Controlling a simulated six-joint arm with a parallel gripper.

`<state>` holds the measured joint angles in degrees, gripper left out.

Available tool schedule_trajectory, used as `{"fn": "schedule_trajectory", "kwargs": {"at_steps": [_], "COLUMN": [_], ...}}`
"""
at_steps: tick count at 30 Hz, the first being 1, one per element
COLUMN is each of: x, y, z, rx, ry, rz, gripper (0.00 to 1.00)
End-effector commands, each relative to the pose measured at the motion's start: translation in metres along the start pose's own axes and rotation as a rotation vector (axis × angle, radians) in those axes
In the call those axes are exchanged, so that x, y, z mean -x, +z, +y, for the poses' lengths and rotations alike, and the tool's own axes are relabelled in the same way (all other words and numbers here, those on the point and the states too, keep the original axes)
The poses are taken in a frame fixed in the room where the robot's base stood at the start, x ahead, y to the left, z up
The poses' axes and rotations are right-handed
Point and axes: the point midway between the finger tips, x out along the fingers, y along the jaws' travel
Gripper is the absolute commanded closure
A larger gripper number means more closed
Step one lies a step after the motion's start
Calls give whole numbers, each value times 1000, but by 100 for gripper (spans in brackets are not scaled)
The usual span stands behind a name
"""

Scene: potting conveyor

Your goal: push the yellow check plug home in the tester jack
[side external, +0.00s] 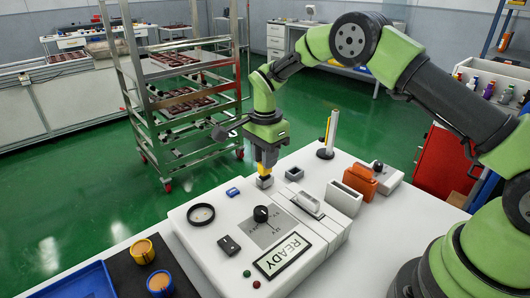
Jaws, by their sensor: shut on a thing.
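The yellow check plug (263,169) is held upright in my gripper (264,163), which is shut on it. The plug is at the back edge of the white tester (212,238), directly over a small pale block (265,182) that looks like the jack. The plug's lower end seems to meet this block, but I cannot tell how deep it sits. The tester carries a black knob (261,213), a READY display (283,254), a round black ring (201,214) and a small blue part (233,192).
A grey square socket (294,174) and a white slotted holder (343,198) stand right of the plug. An orange block (360,182) and a yellow-and-white upright stick (330,135) are further right. Two small pots (143,251) (160,283) stand front left. A rack trolley (187,100) is behind.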

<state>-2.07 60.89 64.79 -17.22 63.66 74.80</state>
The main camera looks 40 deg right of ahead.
Motion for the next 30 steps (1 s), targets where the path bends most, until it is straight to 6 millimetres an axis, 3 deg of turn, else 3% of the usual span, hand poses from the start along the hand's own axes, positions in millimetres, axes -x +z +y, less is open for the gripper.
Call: {"fn": "schedule_trajectory", "kwargs": {"at_steps": [12,13,16,17,25,30], "x": [-11,-10,-10,-10,-9,10], "y": [0,0,0,0,0,0], "z": [0,0,0,0,0,-1], "rx": [-1,-1,0,0,0,0], "ry": [0,0,0,0,-1,-6], "rz": [0,0,0,0,0,1], "gripper": [100,73,50,48,48,48]}}
